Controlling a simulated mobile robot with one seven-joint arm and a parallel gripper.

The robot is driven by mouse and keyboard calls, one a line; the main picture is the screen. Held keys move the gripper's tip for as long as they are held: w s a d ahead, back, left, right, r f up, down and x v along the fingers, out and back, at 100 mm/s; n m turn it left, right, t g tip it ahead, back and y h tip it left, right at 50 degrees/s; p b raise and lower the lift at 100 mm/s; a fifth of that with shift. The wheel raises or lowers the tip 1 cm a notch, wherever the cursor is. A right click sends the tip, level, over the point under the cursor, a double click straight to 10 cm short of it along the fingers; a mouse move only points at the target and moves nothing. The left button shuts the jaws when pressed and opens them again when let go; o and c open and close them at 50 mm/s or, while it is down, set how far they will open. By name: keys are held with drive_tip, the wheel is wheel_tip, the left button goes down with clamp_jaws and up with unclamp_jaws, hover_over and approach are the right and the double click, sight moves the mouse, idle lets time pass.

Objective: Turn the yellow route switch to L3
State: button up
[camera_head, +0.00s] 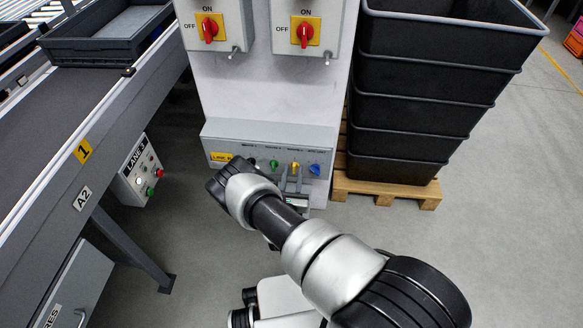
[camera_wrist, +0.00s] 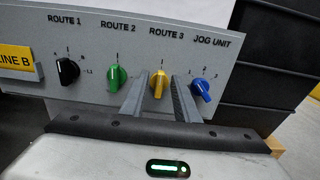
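The yellow route switch (camera_wrist: 159,84) is under the label ROUTE 3 on a grey sloped panel (camera_wrist: 84,72). Its grip bar stands nearly upright in the wrist view; the position marks around it are too small to read. It also shows in the head view (camera_head: 295,167), just beyond my gripper (camera_head: 293,176). In the wrist view my gripper (camera_wrist: 159,80) is open, one finger to the left of the yellow switch and one to the right. I see gaps on both sides of the switch. Whether the fingertips reach around it in depth I cannot tell.
A black knob (camera_wrist: 67,71) and a green knob (camera_wrist: 116,77) are left of the yellow switch; a blue knob (camera_wrist: 201,89) is close on its right. Stacked black crates (camera_head: 407,140) stand on a pallet (camera_head: 385,188) at right. A conveyor (camera_head: 60,120) is at left.

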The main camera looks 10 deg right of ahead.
drive_tip(key=shift+w, duration=0.1)
drive_tip(key=shift+c, duration=0.4)
clamp_jaws()
